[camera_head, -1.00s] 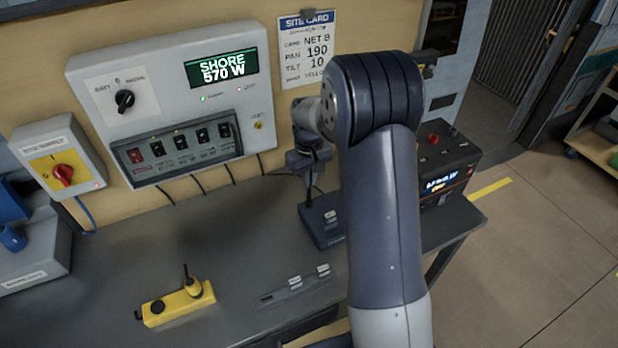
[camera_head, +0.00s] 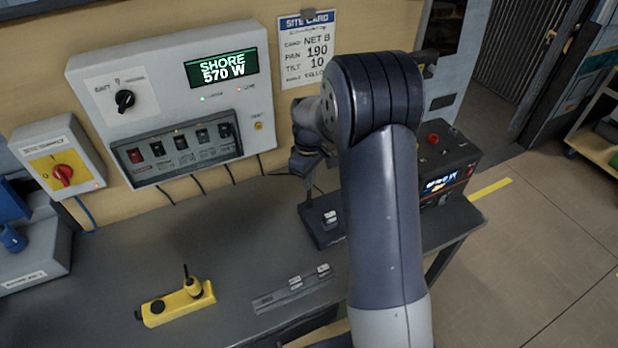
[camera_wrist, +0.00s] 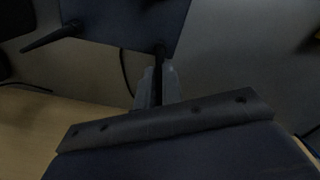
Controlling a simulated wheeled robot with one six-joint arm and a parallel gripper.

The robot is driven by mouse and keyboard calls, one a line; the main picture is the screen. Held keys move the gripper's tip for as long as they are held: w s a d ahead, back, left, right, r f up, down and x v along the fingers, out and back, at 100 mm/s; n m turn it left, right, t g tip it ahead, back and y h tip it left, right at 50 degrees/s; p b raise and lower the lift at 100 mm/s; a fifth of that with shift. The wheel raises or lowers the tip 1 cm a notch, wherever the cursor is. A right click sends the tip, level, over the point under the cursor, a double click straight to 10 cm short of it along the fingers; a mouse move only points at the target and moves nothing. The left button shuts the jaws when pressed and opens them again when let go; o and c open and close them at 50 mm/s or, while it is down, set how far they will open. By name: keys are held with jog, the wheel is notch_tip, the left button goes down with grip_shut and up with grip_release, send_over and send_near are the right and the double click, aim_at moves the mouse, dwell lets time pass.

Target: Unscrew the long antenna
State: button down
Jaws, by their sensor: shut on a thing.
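A dark box-shaped unit (camera_head: 320,228) with pale marks on top stands on the bench in the head view, partly hidden by my arm. It also shows at the top of the wrist view (camera_wrist: 125,20). The long antenna (camera_wrist: 159,62) is a thin dark rod rising from this unit, upright as far as I can see. My gripper (camera_wrist: 156,82) is shut on it, with a pale finger on each side. A shorter, tapered dark antenna (camera_wrist: 48,37) sticks out from the unit's left side in the wrist view. The head view shows the fingers poorly.
A flat holder (camera_head: 292,290) with pale pieces lies at the front edge. A black box (camera_head: 450,165) with a red button stands right of my arm. The panel (camera_head: 160,90) is behind.

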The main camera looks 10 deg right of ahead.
jog(key=n, duration=0.3)
jog(key=c, duration=1.6)
grip_release()
jog(key=shift+m, duration=2)
jog(key=m, duration=0.4)
